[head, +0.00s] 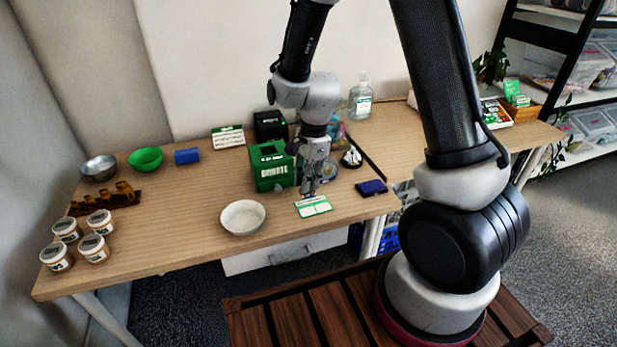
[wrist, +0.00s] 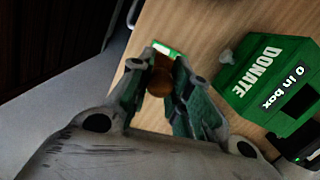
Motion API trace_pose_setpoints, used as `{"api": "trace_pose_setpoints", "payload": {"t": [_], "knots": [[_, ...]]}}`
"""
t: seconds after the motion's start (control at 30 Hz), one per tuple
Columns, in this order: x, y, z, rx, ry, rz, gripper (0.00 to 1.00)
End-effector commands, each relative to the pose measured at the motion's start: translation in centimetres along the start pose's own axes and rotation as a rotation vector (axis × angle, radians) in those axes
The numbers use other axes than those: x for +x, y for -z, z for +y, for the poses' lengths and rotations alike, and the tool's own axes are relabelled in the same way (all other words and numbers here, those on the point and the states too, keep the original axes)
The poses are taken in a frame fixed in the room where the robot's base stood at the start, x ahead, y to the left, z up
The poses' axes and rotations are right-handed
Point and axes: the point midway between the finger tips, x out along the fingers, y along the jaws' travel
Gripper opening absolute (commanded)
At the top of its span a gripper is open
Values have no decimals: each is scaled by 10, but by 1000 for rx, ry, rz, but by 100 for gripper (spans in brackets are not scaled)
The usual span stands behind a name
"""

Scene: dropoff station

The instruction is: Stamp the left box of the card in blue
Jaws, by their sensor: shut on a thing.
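The card (head: 314,207), white with a green band, lies flat near the front edge of the table. My gripper (head: 310,186) points down just above the card's back edge, shut on a stamp. In the wrist view the stamp's round brown wooden handle (wrist: 160,80) sits between the two fingers. The stamp's face is hidden, and I cannot tell whether it touches the card. Part of the card (wrist: 166,50) shows beyond the fingertips; the rest is hidden. A dark blue ink pad (head: 371,188) lies to the right of the card.
A green donate box (head: 271,167) stands close on the left of my gripper, also in the wrist view (wrist: 268,75). A white bowl (head: 242,217) is left of the card. A black-and-white item (head: 351,157) sits behind the ink pad.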

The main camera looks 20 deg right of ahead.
Motion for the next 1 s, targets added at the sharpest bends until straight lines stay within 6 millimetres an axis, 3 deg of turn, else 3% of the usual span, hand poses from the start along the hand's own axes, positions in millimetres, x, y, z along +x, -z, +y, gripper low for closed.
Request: {"api": "trace_pose_setpoints", "payload": {"t": [0.5, 1.0], "knots": [[49, 6, 1, 1, -2, 0, 4], [53, 7, 0, -1, 0, 0, 4]]}}
